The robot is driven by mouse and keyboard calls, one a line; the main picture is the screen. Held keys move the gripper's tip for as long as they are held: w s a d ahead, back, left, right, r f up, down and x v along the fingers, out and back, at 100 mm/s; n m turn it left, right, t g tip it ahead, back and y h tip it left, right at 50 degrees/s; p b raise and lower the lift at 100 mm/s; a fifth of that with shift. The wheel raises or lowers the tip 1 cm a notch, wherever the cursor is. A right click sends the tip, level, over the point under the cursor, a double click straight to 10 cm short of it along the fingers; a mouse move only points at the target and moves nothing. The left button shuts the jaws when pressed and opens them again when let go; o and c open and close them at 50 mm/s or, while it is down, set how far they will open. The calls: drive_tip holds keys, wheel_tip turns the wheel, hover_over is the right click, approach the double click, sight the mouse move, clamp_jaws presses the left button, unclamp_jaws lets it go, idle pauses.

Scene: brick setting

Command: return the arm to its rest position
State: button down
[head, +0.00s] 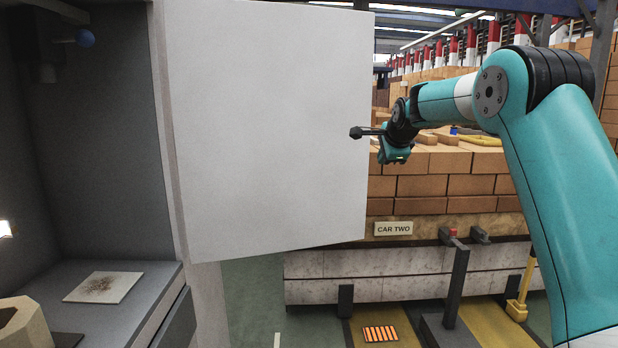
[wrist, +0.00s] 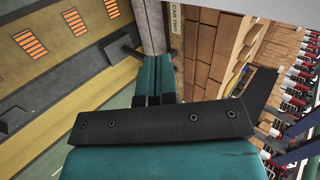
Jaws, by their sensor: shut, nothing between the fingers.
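My arm reaches in from the right in the head view, bent at a teal elbow.
The panel stands beside a grey cabinet (head: 95,140). A stained tile (head: 104,287) lies on its ledge. Behind my gripper is a car stacked with bricks (head: 430,185), labelled "CAR TWO" (head: 393,228). An orange-striped floor plate (head: 381,334) lies in front.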

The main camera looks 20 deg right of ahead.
drive_tip(key=s+a+f+n+g+y+p, duration=0.1)
drive_tip(key=s+a+n+g+y, duration=0.1)
drive_tip(key=s+a+n, duration=0.8)
drive_tip(key=s+a+n+g+y+p, duration=0.1)
drive_tip(key=s+a+n+g+y, duration=0.2)
drive_tip(key=s+a, duration=0.75)
drive_tip(key=s+a+f+n+g, duration=0.1)
drive_tip(key=s+a+n, duration=0.3)
drive_tip(key=s, duration=0.4)
drive_tip(key=s+a+f+n+g+y, duration=0.1)
drive_tip(key=s+a+f+n, duration=0.2)
drive_tip(key=s+a+n, duration=0.2)
drive_tip(key=s+a+f+n+g+p, duration=0.1)
drive_tip(key=s+a+n, duration=0.3)
drive_tip(key=s, duration=0.7)
drive_tip(key=shift+s+a+f+n+g+y, duration=0.35)
drive_tip(key=shift+f+n+g, duration=0.2)
drive_tip(key=shift+n, duration=0.55)
